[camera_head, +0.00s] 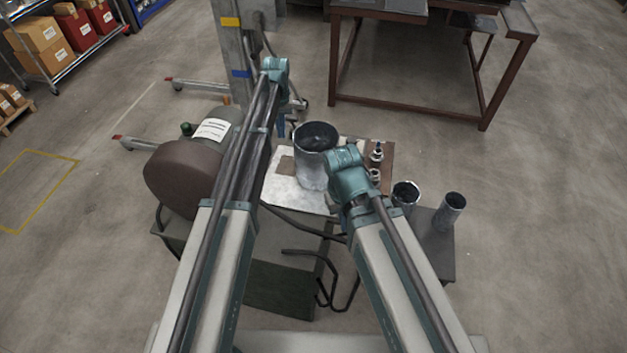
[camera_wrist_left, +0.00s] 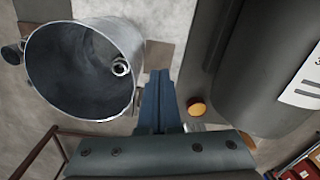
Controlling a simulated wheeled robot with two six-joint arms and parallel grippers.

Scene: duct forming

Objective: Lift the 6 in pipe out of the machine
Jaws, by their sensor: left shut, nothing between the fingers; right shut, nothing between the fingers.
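A wide, open-topped grey metal pipe (camera_head: 313,172) stands upright on the work area between my two arms. Its open mouth fills the upper left of the left wrist view (camera_wrist_left: 80,70). No size marking shows on it. My left gripper (camera_head: 281,127) is shut and empty, just left of the wide pipe. In the left wrist view its blue fingers (camera_wrist_left: 158,100) are together beside the pipe's rim, outside it. My right gripper is shut and empty, mostly hidden by its teal wrist (camera_head: 348,178), which is close to the pipe's right side in the picture.
A dark rounded machine body (camera_head: 180,178) with a white label stands left of the pipe. Two narrower pipes (camera_head: 405,194) (camera_head: 452,210) and small dark fittings (camera_head: 376,155) stand to the right. A brown-framed table (camera_head: 430,108) and a grey column (camera_head: 236,50) stand behind.

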